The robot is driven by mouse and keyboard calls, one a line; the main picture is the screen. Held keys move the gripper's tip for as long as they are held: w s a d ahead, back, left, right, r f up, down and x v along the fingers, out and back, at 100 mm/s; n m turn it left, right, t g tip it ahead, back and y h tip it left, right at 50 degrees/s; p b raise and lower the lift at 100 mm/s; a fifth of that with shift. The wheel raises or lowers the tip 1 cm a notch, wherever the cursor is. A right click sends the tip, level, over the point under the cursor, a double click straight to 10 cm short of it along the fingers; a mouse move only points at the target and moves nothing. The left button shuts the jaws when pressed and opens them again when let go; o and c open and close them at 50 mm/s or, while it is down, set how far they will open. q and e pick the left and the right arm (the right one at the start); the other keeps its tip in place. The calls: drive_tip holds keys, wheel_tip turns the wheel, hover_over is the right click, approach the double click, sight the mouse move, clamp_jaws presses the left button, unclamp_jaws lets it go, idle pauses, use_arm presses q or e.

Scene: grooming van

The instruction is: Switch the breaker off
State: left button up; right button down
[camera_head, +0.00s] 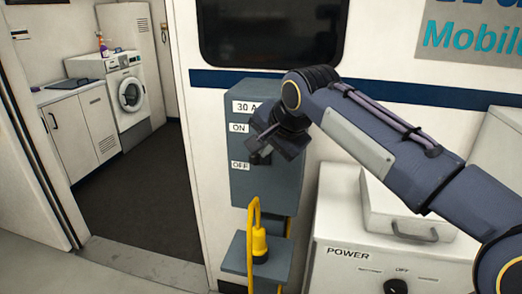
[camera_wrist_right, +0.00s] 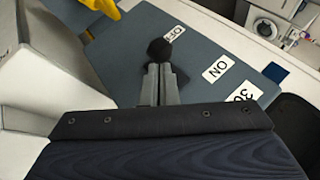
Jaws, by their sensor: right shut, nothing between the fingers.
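The breaker is a grey-blue box (camera_head: 240,190) on the van's outer wall, labelled 30 A, ON and OFF from top to bottom. Its face also fills much of the right wrist view (camera_wrist_right: 225,48). A black round handle knob (camera_wrist_right: 159,50) sits beside the OFF label (camera_wrist_right: 174,34). My right gripper (camera_head: 262,154) is in front of the box, level with OFF, and hides part of its face. In the right wrist view its fingers (camera_wrist_right: 160,70) are together, with their tips at the knob; I cannot tell whether they touch it. My left gripper is not in view.
A yellow plug and cable (camera_head: 259,240) hang below the breaker at a lower grey box (camera_head: 236,262). A white POWER cabinet (camera_head: 340,275) with a handled white case (camera_head: 385,215) stands to the right. An open doorway with a washing machine (camera_head: 128,92) is at left.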

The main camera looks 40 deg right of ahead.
drive_tip(key=f+t+h+b, duration=0.1)
drive_tip(key=b, duration=0.2)
drive_tip(key=f+t+b, duration=0.1)
drive_tip(key=b, duration=0.2)
drive_tip(key=s+a+f+n+t+h+b, duration=0.1)
drive_tip(key=b, duration=0.2)
drive_tip(key=shift+f+h, duration=0.25)
drive_tip(key=shift+h, duration=0.05)
drive_tip(key=shift+r, duration=0.1)
drive_tip(key=shift+r+p, duration=0.65)
